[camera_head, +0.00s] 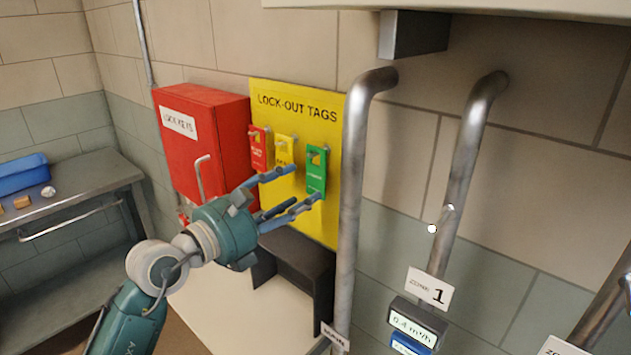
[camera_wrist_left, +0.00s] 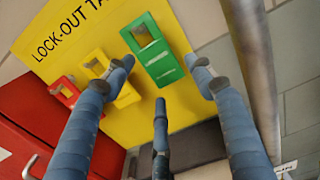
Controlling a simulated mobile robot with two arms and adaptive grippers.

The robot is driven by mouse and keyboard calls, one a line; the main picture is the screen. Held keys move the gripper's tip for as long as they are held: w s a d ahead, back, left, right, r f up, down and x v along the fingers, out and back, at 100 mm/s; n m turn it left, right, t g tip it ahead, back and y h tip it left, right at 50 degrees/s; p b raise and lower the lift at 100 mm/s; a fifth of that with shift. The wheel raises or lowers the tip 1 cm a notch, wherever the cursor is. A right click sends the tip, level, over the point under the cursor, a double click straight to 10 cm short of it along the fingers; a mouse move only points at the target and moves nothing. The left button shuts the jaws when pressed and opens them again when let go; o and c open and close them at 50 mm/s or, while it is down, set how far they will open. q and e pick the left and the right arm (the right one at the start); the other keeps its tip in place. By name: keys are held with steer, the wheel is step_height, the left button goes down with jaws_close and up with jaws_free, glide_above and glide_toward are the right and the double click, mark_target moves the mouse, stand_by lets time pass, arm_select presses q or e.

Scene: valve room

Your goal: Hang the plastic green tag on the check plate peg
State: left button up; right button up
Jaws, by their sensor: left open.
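The green tag (camera_head: 316,171) hangs on a peg of the yellow lock-out tags board (camera_head: 291,107), to the right of a yellow tag (camera_head: 285,149) and a red tag (camera_head: 258,147). My left gripper (camera_head: 296,186) is open in front of the board, its fingers pointing at the green tag. In the left wrist view the green tag (camera_wrist_left: 153,52) lies ahead between the spread fingertips, with no clear contact. The left finger there overlaps part of the yellow tag (camera_wrist_left: 121,88). I cannot make out the check plate peg. My right gripper is not in view.
A red box (camera_head: 204,140) is on the wall left of the board. A vertical metal pipe (camera_head: 352,200) runs close to the board's right edge. A dark stand (camera_head: 292,268) is below the board. A Zone 1 sign (camera_head: 430,289) and meter are at right.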

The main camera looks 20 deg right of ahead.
mark_target(315, 180)
arm_select(q)
steer(key=shift+b+x, duration=0.35)
steer(key=shift+x, duration=3.1)
steer(key=shift+c, duration=0.2)
